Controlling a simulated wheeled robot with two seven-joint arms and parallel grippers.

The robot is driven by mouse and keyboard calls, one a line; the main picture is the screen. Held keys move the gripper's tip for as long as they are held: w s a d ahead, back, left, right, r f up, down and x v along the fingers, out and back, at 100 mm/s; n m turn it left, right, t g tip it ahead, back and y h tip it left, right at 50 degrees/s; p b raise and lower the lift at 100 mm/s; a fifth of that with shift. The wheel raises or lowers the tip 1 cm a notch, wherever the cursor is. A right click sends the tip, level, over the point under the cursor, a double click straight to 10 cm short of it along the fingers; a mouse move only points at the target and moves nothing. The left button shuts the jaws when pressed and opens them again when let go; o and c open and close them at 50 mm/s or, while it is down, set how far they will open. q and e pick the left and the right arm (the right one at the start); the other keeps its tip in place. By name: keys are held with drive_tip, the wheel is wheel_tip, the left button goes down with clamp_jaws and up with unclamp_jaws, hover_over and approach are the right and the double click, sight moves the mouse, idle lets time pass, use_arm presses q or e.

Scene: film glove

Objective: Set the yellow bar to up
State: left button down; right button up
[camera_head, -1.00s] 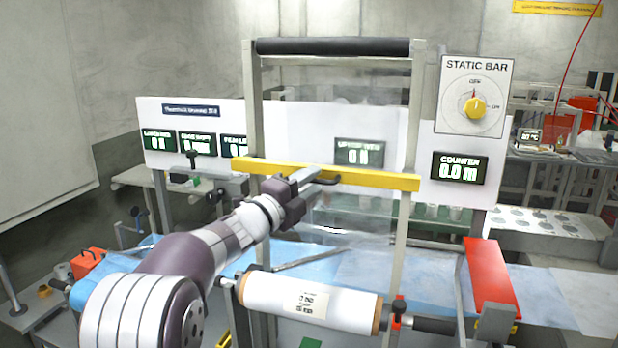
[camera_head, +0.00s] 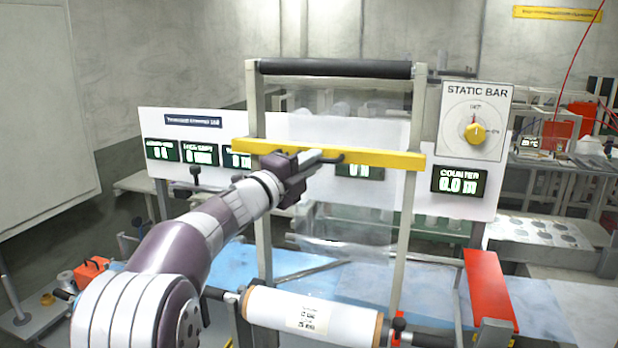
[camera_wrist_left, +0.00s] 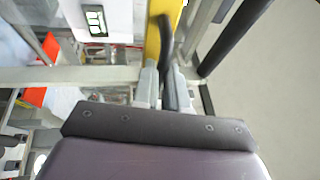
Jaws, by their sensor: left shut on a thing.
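The yellow bar (camera_head: 392,160) spans the upright frame roughly level, below the frame's black top roller (camera_head: 335,69). My left gripper (camera_head: 308,166) is in front of the bar, near its middle. It is shut on the bar's black handle (camera_head: 333,157). In the left wrist view the dark handle (camera_wrist_left: 167,38) runs down between the two grey fingers (camera_wrist_left: 167,88), beside a short piece of the yellow bar (camera_wrist_left: 153,42). Clear film hangs in the frame behind the bar. My right gripper is in neither view.
A white film roll (camera_head: 310,314) lies across the front below the bar. A red block (camera_head: 490,285) stands at right. A panel with a yellow STATIC BAR knob (camera_head: 475,133) and a counter display (camera_head: 459,181) stands right of the frame. The frame's space above the bar is free.

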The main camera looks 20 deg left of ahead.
use_arm(q)
drive_tip(key=shift+r, duration=0.8)
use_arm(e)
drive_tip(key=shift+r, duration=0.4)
use_arm(q)
drive_tip(key=c, duration=1.2)
unclamp_jaws()
drive_tip(key=shift+d, duration=0.1)
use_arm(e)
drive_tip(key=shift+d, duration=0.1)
use_arm(q)
drive_tip(key=shift+f, duration=0.1)
drive_tip(key=b+v, duration=0.5)
drive_tip(key=v, duration=0.7)
drive_tip(key=shift+s+b, duration=0.3)
drive_tip(key=shift+s, duration=0.05)
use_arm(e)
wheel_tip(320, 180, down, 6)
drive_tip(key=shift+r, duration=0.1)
use_arm(q)
drive_tip(key=shift+f, duration=0.1)
